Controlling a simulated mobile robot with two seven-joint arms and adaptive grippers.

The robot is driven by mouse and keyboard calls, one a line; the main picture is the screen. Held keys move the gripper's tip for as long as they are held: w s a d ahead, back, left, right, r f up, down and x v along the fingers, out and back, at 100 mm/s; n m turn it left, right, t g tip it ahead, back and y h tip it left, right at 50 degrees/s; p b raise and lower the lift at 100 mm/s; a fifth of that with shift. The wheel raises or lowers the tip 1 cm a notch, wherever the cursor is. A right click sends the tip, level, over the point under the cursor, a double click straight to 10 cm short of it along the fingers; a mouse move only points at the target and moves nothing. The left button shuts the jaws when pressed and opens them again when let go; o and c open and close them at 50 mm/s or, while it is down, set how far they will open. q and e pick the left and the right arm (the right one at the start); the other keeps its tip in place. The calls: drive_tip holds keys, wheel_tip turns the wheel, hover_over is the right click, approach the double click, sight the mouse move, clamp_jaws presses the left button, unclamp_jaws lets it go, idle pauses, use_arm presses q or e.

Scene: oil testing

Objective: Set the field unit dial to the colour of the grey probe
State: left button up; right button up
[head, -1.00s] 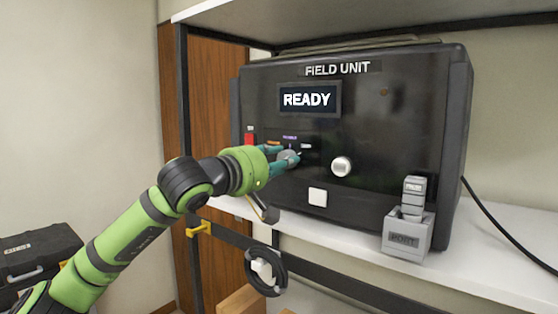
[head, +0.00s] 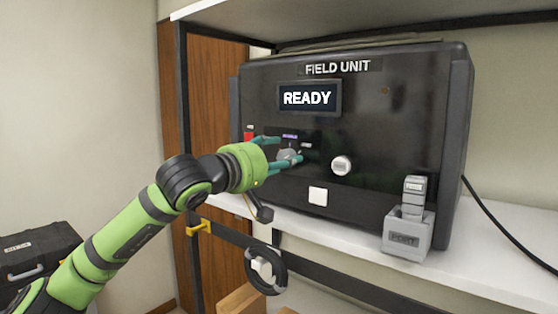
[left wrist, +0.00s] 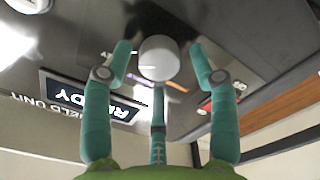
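The black field unit (head: 400,110) stands on a white shelf, its screen (head: 310,98) reading READY. My left gripper (head: 285,156) is at the panel, its teal fingers spread around a grey round dial (head: 288,156). In the left wrist view, my left gripper (left wrist: 160,62) is open, with a gap between the dial (left wrist: 158,58) and both side fingers. A third finger lies close under the dial. Small coloured labels surround the dial, including a purple one (head: 290,136); its setting is unclear. A grey probe (head: 413,190) stands upright in a grey holder (head: 405,240). My right gripper is not in view.
A second silver knob (head: 341,165) and a white square button (head: 318,196) are on the panel, right of the dial. A red part (head: 249,138) is at its left. A black case (head: 38,255) is at lower left.

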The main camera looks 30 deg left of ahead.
use_arm(q)
drive_tip(key=shift+f, duration=0.1)
drive_tip(key=shift+s, duration=0.15)
drive_tip(key=s, duration=1.1)
drive_tip(key=shift+s+a, duration=0.35)
drive_tip(key=shift+a, duration=0.1)
idle(0.4)
